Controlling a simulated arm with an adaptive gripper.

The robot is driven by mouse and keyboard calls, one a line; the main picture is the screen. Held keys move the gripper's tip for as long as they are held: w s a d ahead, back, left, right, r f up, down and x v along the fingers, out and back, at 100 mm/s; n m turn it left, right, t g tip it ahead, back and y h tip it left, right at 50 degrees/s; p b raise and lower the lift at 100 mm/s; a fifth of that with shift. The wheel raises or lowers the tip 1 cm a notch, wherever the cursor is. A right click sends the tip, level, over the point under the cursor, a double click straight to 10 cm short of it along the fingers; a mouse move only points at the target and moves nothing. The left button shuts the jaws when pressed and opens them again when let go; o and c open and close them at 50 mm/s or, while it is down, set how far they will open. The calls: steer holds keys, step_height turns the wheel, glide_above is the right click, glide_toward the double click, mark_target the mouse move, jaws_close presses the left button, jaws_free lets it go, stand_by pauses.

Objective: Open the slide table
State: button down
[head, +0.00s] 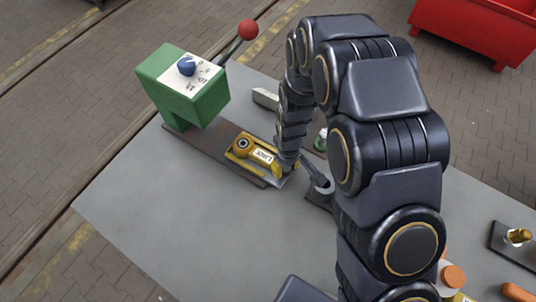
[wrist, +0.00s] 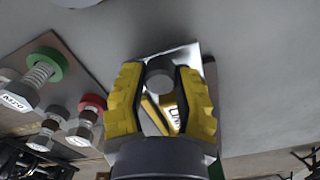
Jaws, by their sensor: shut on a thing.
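The slide table is a yellow carriage (head: 244,146) with a white printed label, on a brown base plate (head: 218,134) in front of a green housing (head: 185,88). My gripper (head: 286,168) is at the carriage's right end and partly hides it. In the wrist view, the yellow fingers of my gripper (wrist: 160,82) stand on both sides of a short round grey knob (wrist: 160,76). They are shut on it. A bright metal plate (wrist: 190,55) lies under the knob. Part of the label shows between the fingers.
The housing carries a blue dial (head: 187,67) and a lever with a red ball (head: 248,29). A plate with bolts (wrist: 80,80) and green and red nuts lies left in the wrist view. The grey tabletop (head: 180,225) is clear at front left.

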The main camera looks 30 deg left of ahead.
steer(key=shift+w+d, duration=0.1)
steer(key=shift+d, duration=0.3)
steer(key=c, duration=0.7)
jaws_free()
steer(key=shift+r, duration=0.1)
step_height(320, 180, up, 12)
